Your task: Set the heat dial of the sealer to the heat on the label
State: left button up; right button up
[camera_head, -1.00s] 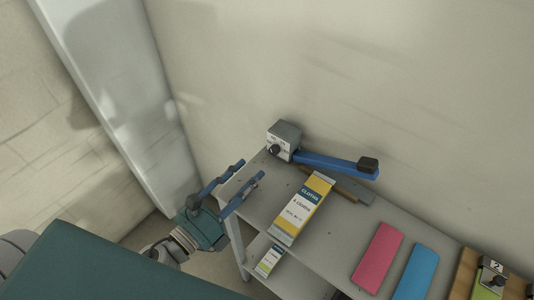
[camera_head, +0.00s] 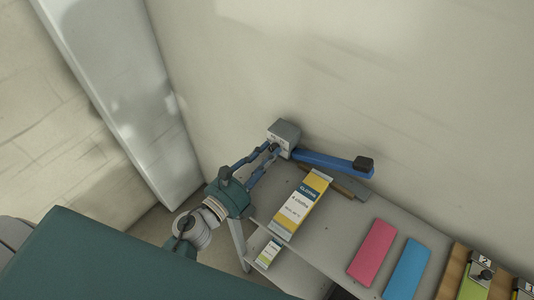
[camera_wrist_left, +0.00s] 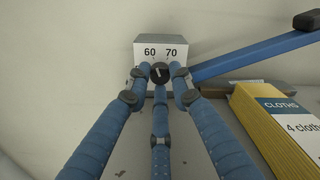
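The sealer is a grey box (camera_head: 286,132) with a long blue arm (camera_head: 325,162) at the back left of the table. Its front shows 60 and 70 in the left wrist view, above a round black heat dial (camera_wrist_left: 160,73). A pale mark on the dial points roughly up, leaning slightly left. My left gripper (camera_head: 273,149) has its fingertips on both sides of the dial and looks closed on it; the fingers hide any lower markings. The yellow and white cloths pack (camera_head: 300,205) lies in front; its heat print is too small to read. My right gripper is not in view.
A pink pad (camera_head: 372,252) and a blue pad (camera_head: 408,268) lie to the right on the grey table (camera_head: 335,240). Wooden holders with numbered tags stand at the far right. A smaller labelled pack (camera_head: 268,254) is on a lower shelf. A wall is close behind the sealer.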

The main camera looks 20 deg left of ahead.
pick_arm(q)
grip_shut()
jog(key=shift+n, duration=0.9)
jog(key=o, duration=0.9)
grip_release()
jog(key=shift+c, duration=0.2)
jog(key=shift+s+a, duration=0.2)
jog(key=shift+s, duration=0.25)
jog(key=v, duration=1.1)
jog(key=shift+r, duration=0.1)
